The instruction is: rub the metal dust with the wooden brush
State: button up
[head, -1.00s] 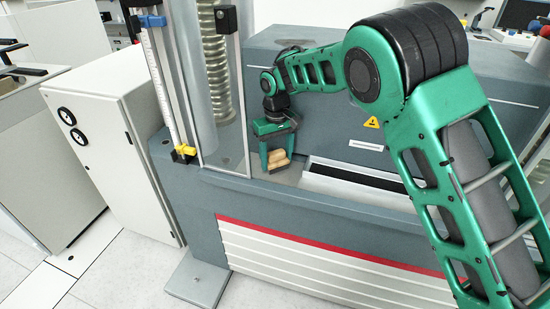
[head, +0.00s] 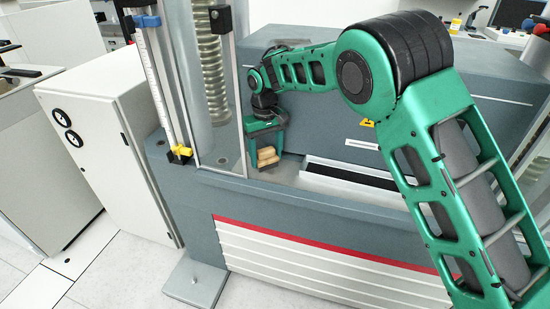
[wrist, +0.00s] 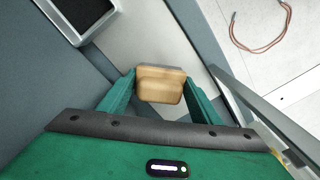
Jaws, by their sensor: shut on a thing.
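My gripper (head: 266,152) is shut on the wooden brush (head: 267,157), a small light-brown block. In the head view the brush is low over the grey machine ledge, just right of the clear guard. In the wrist view the brush (wrist: 160,84) sits between the two green fingers of my gripper (wrist: 160,88), above a light grey plate (wrist: 150,35). I cannot tell whether the brush touches the surface. No metal dust can be made out in either view; the brush may hide it.
A clear guard (head: 226,100) with a metal screw column (head: 213,70) stands close left of my gripper. A black-lined tray (head: 355,176) lies to the right; its rim (wrist: 70,38) shows in the wrist view. A grey housing (head: 325,115) stands behind. A brown cable (wrist: 258,48) lies on the floor.

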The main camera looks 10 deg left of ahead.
jog(key=shift+w+a+f, duration=0.15)
jog(key=shift+a+f, duration=0.05)
jog(key=shift+a, duration=1.6)
jog(key=shift+w+a+f, duration=0.1)
jog(key=shift+a+f, duration=0.05)
jog(key=shift+a, duration=1.65)
notch_tip(320, 180, up, 6)
jog(key=shift+w+r, duration=0.1)
notch_tip(320, 180, up, 3)
jog(key=shift+d, duration=0.1)
